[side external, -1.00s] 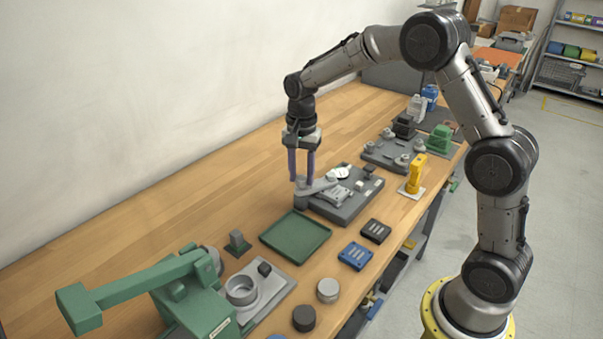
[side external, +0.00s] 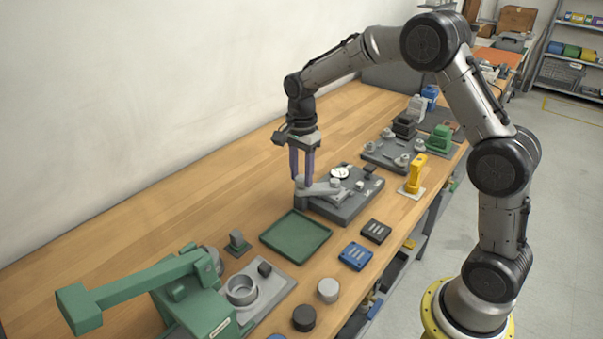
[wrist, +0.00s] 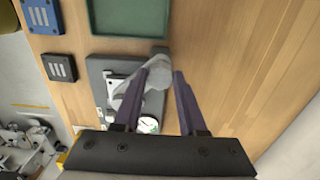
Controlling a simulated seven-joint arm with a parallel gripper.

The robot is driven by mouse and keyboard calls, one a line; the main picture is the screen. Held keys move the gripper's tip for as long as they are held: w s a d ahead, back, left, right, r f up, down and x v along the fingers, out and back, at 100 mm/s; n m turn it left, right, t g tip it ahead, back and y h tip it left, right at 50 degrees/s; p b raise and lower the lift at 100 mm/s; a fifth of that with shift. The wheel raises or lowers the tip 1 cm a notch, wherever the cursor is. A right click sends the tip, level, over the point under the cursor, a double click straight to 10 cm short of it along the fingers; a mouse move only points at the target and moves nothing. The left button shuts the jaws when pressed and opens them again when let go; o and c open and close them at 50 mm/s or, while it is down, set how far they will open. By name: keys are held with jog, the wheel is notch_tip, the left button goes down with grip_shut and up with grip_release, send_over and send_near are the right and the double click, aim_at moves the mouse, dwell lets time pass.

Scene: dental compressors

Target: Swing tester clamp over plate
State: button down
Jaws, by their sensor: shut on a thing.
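The tester (side external: 345,207) is a dark grey base on the bench, with a round white dial (side external: 340,172). Its light grey clamp arm (side external: 322,189) reaches from the post at the base's left end across the base. In the wrist view the clamp arm (wrist: 131,95) lies over part of a pale slotted plate (wrist: 115,84). My gripper (side external: 303,183) has purple fingers pointing down, shut on the clamp arm near its post end. The fingers also show in the wrist view (wrist: 163,73), with a gap between them. The exact contact is partly hidden.
A green tray (side external: 296,236) lies just left of the tester. A black block (side external: 376,231) and a blue block (side external: 355,256) lie in front. A yellow device (side external: 415,174) stands to the right. The bench behind the tester is clear.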

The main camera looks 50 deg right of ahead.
jog(key=shift+r, duration=0.1)
jog(key=shift+c, duration=2.3)
grip_release()
notch_tip(320, 180, up, 14)
